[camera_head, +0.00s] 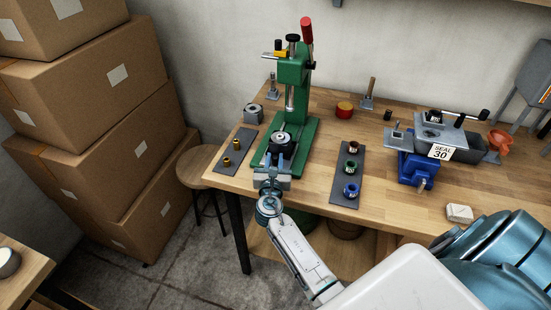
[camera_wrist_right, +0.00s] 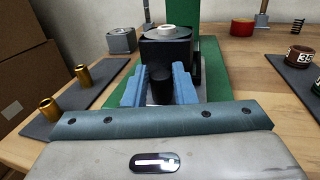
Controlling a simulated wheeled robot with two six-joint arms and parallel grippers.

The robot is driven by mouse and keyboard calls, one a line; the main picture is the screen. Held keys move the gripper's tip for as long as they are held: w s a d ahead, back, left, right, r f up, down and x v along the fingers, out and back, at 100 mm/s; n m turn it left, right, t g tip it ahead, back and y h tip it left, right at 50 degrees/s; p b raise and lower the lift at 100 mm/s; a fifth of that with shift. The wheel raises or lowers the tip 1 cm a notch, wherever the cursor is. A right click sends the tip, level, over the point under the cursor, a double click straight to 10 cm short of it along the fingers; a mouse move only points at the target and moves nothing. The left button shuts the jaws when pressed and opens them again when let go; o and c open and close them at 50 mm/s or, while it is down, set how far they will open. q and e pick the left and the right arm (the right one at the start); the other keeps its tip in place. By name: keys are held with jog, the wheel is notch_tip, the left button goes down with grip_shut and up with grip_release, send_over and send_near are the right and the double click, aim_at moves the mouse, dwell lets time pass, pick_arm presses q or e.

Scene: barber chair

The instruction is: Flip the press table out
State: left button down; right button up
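The green press (camera_head: 291,100) stands on the workbench near its left end, with a red-tipped lever on top. Its table, a dark block (camera_head: 281,143) with a pale ring on top, sits low at the front, under the ram; it also shows in the right wrist view (camera_wrist_right: 185,52). My right gripper (camera_head: 272,184) is at the front of the press. In the right wrist view its two blue fingers (camera_wrist_right: 160,90) stand on either side of a black knob (camera_wrist_right: 161,85) in front of the dark block, closely flanking it. My left gripper is not in view.
A dark mat (camera_head: 234,153) with two brass pieces lies left of the press. Another mat (camera_head: 341,190) with ringed parts lies right. Stacked boxes (camera_head: 95,115) and a stool (camera_head: 198,166) stand left.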

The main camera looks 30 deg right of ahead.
jog(key=o, duration=0.3)
jog(key=shift+s+a, duration=0.1)
jog(key=shift+a+r, duration=0.1)
jog(key=shift+s, duration=0.15)
jog(key=b+v, duration=0.3)
jog(key=v, duration=0.7)
jog(key=shift+s+a, duration=0.25)
jog(key=shift+s, duration=0.05)
